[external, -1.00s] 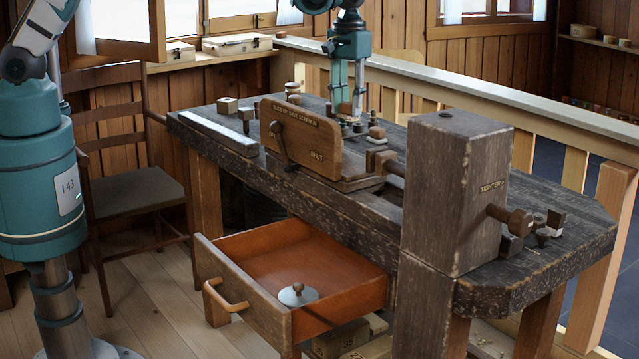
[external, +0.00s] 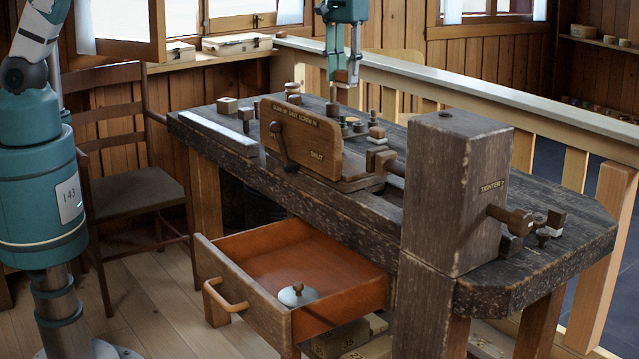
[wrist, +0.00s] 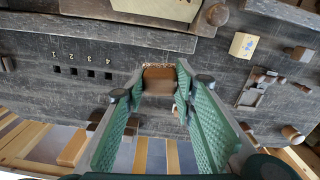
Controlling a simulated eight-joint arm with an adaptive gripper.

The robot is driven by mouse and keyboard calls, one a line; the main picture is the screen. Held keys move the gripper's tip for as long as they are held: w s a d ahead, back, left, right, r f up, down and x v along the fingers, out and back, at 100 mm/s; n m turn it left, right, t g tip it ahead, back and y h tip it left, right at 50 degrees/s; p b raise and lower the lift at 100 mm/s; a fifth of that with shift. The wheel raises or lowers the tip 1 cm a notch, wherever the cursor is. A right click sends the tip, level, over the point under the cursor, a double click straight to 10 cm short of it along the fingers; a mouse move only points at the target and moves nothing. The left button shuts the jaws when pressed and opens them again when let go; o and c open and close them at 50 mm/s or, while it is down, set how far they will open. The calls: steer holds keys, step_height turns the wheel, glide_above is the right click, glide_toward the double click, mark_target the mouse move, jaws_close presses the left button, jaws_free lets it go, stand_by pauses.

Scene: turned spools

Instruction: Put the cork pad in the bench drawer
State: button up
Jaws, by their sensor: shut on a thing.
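My gripper (external: 342,82) is raised above the back of the workbench, fingers pointing down. It is shut on a small brown block with a speckled, cork-like edge, which looks like the cork pad (external: 342,75). In the wrist view the pad (wrist: 159,79) sits between the fingertips (wrist: 160,86), clear of the bench top. The bench drawer (external: 251,306) is pulled open at the front left of the bench. A pale round disc with a knob (external: 297,294) lies in it near the front right corner; the rest of its visible floor is bare.
An upright wooden board with a crank (external: 310,140) stands on the bench between my gripper and the drawer. A tall vise block (external: 450,190) rises to the right. Several small pieces and spools lie on the bench top (external: 225,140). A railing (external: 450,85) runs behind.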

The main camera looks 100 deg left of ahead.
steer(key=s+d+b, duration=0.3)
steer(key=d+b, duration=0.2)
steer(key=d, duration=1.2)
steer(key=m+b, duration=0.2)
steer(key=b, duration=0.3)
glide_above(270, 287)
step_height(270, 287, down, 29)
steer(key=shift+r, duration=0.15)
steer(key=shift+f+b, duration=0.95)
steer(key=shift+f, duration=2.15)
steer(key=shift+f+b, duration=0.55)
steer(key=shift+f, duration=1.3)
steer(key=shift+f, duration=0.2)
